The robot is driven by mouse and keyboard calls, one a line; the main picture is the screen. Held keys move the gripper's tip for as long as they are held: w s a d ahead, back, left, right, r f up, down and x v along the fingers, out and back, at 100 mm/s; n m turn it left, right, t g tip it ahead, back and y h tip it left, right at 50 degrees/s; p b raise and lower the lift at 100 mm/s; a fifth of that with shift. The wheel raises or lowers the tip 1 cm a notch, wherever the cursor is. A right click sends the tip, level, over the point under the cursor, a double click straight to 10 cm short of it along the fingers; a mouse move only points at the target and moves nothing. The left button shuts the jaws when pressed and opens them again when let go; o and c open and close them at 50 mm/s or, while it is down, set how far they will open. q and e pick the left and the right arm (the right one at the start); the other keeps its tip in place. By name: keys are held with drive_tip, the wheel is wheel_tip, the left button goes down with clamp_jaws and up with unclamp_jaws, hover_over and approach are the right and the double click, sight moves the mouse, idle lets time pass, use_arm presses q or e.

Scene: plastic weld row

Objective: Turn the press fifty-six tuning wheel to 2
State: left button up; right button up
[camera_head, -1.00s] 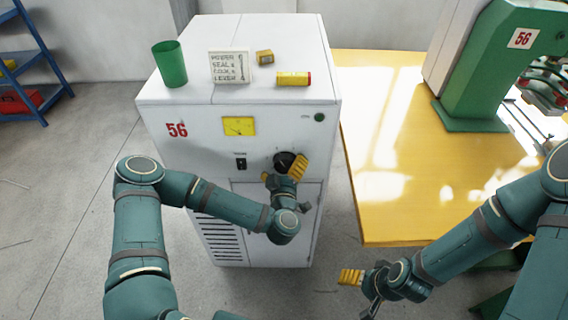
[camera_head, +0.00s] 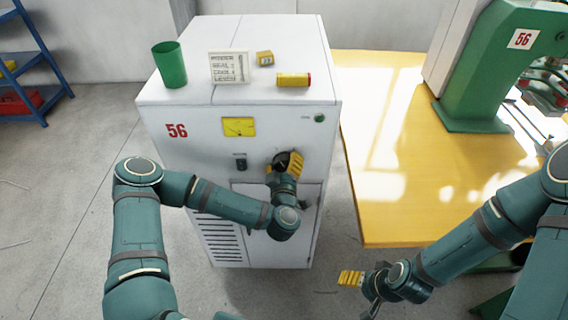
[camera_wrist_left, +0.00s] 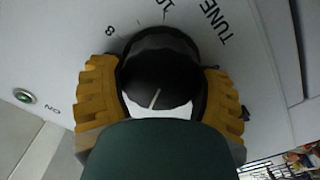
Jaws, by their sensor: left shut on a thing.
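The tuning wheel (camera_head: 284,157) is a round black knob on the front of the white cabinet marked 56 (camera_head: 170,175). In the left wrist view the wheel (camera_wrist_left: 158,72) sits between the two ribbed yellow pads of my left gripper (camera_wrist_left: 158,92), which is shut on it. A short pale line shows on the wheel's face. Around it I see an 8, a 10 and the word TUNE; a 2 is not readable. In the head view my left gripper (camera_head: 285,165) partly covers the wheel. My right gripper (camera_head: 362,288) hangs away from the cabinet, its opening unclear.
A yellow table (camera_head: 390,215) stands right.

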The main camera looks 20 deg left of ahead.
use_arm(q)
drive_tip(key=n, duration=0.5)
drive_tip(key=shift+a+f, duration=0.1)
drive_tip(key=shift+f, duration=0.1)
drive_tip(key=n, duration=0.5)
drive_tip(key=shift+f+b, duration=0.1)
drive_tip(key=shift+b, duration=0.25)
drive_tip(key=shift+n, duration=0.3)
drive_tip(key=o, duration=1.2)
drive_tip(key=shift+c, duration=0.2)
drive_tip(key=shift+s, duration=0.1)
